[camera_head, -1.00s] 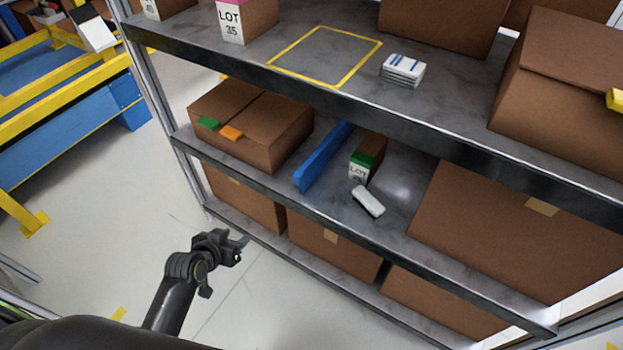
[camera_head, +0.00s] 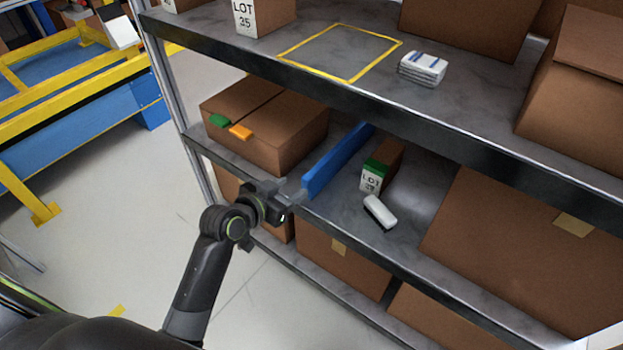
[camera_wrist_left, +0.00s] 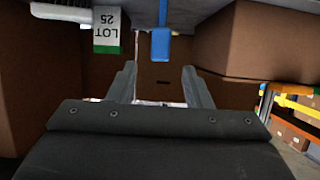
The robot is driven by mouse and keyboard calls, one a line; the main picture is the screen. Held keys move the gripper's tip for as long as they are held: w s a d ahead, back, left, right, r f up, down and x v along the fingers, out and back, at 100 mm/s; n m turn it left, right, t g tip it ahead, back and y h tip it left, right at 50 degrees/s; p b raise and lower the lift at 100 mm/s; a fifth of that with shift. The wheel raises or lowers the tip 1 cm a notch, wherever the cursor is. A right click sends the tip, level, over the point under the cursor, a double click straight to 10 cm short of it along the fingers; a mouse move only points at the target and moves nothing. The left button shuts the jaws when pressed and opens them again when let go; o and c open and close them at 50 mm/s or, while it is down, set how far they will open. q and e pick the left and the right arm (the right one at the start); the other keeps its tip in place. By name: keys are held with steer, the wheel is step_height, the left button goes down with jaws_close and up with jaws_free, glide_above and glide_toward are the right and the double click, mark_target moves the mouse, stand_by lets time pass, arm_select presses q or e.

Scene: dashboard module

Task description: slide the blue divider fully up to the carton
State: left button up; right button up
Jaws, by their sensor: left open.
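The blue divider (camera_head: 337,160) stands on edge on the middle shelf, running from front to back. The carton (camera_head: 285,140) is the brown box to its left, with a green and an orange tab on it. A strip of bare shelf separates the two. My left gripper (camera_head: 294,192) is open and empty at the shelf's front edge, close to the divider's near end. In the left wrist view the divider's end (camera_wrist_left: 161,45) shows beyond and between the open fingers (camera_wrist_left: 160,82). My right gripper is not in view.
Right of the divider stand a small LOT box (camera_head: 381,168) with a green band and a white, eraser-like block (camera_head: 380,212). The upper shelf's edge (camera_head: 330,95) overhangs. Large brown boxes (camera_head: 500,240) fill the lower right.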

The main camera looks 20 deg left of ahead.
mark_target(311, 178)
arm_select(q)
steer(key=b+x, duration=0.1)
steer(key=x, duration=0.8)
steer(key=shift+w+d+f, duration=0.1)
steer(key=shift+w, duration=0.1)
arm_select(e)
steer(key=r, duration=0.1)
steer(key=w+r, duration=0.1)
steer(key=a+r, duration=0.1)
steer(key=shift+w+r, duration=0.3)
arm_select(q)
jaws_close()
